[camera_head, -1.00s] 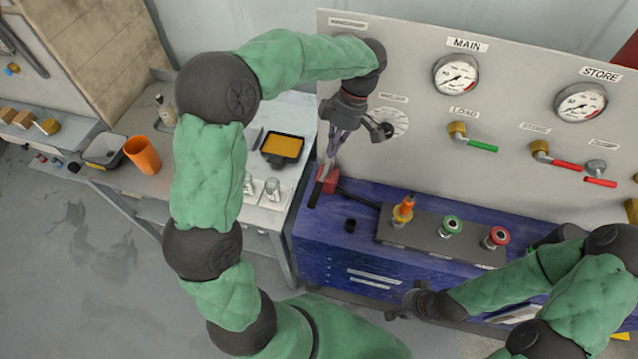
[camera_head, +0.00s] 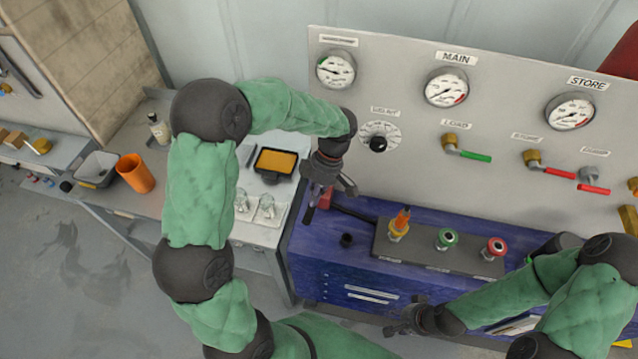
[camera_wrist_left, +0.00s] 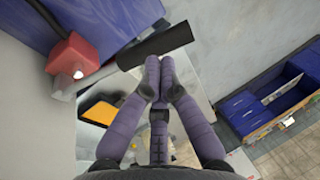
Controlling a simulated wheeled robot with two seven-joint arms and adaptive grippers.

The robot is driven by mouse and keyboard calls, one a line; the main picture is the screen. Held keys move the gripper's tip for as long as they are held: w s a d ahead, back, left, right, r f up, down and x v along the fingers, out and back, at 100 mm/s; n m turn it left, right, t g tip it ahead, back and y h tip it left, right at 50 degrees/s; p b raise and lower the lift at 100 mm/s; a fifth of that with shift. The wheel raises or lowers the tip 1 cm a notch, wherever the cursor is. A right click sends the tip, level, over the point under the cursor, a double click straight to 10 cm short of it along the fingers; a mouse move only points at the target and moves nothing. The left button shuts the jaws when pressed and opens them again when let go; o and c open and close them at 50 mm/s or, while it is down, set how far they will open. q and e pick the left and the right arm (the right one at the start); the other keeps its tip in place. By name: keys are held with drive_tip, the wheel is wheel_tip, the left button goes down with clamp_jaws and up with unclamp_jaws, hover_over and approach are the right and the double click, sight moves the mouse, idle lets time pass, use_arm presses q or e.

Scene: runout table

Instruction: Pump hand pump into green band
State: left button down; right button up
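The hand pump has a red block (camera_wrist_left: 75,55) and a black handle grip (camera_wrist_left: 160,46) in the left wrist view. In the head view its red part (camera_head: 325,199) stands at the left of the blue bench top, partly covered by my left gripper (camera_head: 338,188). In the wrist view the left fingertips (camera_wrist_left: 161,64) are together at the grip's lower edge, with nothing visible between them. Contact cannot be told. The gauge with a green band (camera_head: 336,70) is at the panel's upper left; its needle is too small to read. My right gripper (camera_head: 405,316) is open and empty before the bench.
A block with orange, green and red knobs (camera_head: 440,247) lies right of the pump. A dial (camera_head: 380,137) and valves sit on the panel above. A side table left holds an orange cup (camera_head: 136,173) and a yellow-filled tray (camera_head: 276,162).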

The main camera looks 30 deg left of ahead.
use_arm(q)
drive_tip(key=shift+x, duration=0.95)
